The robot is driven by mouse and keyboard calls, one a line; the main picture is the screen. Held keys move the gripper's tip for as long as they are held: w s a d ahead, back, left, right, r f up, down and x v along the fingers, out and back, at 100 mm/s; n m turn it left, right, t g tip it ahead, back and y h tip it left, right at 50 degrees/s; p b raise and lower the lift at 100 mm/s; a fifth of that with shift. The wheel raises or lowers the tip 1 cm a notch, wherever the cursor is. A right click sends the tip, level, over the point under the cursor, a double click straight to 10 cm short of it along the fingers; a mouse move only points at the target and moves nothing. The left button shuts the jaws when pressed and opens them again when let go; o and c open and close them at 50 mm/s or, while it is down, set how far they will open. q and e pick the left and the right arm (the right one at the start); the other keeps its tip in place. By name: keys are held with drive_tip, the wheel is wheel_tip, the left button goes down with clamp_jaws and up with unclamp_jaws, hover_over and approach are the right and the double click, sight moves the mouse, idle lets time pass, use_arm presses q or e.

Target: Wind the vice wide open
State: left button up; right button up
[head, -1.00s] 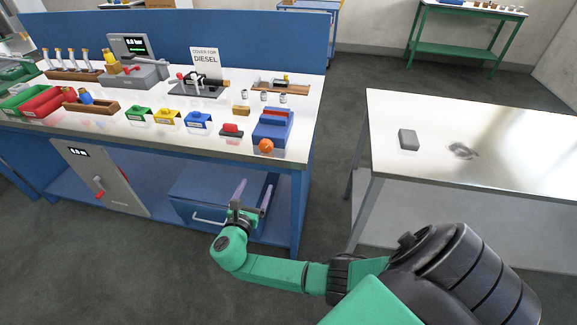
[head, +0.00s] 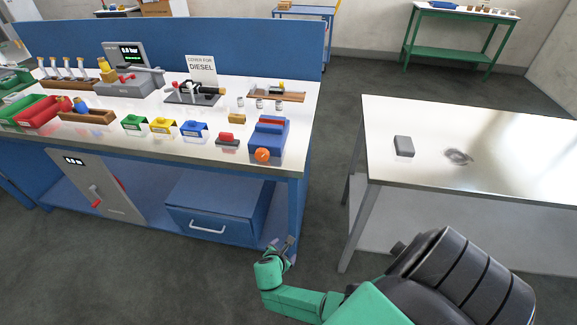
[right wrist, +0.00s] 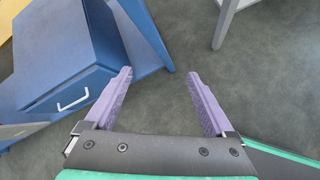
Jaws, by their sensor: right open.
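The vice (head: 270,132) is a blue block with a red part on top. It stands at the front right corner of the blue bench's white top. An orange round knob (head: 262,155) is on its near face, and nothing touches it. How wide the vice jaws stand is too small to tell. My right gripper (head: 286,245) is low beside the bench's front right leg, below the vice and apart from it. In the right wrist view its two purple fingers (right wrist: 160,85) are spread and empty, above the floor. My left gripper is not in view.
A blue drawer unit (head: 211,207) sits under the bench (head: 190,150). A red-topped block (head: 228,138) and coloured holders (head: 163,125) stand left of the vice. A steel table (head: 480,175) with a grey block (head: 404,146) is at right, with open floor between.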

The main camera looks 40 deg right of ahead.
drive_tip(key=shift+s+f+m+g+y, duration=0.4)
drive_tip(key=shift+s+f+m, duration=0.2)
drive_tip(key=shift+s+f, duration=0.7)
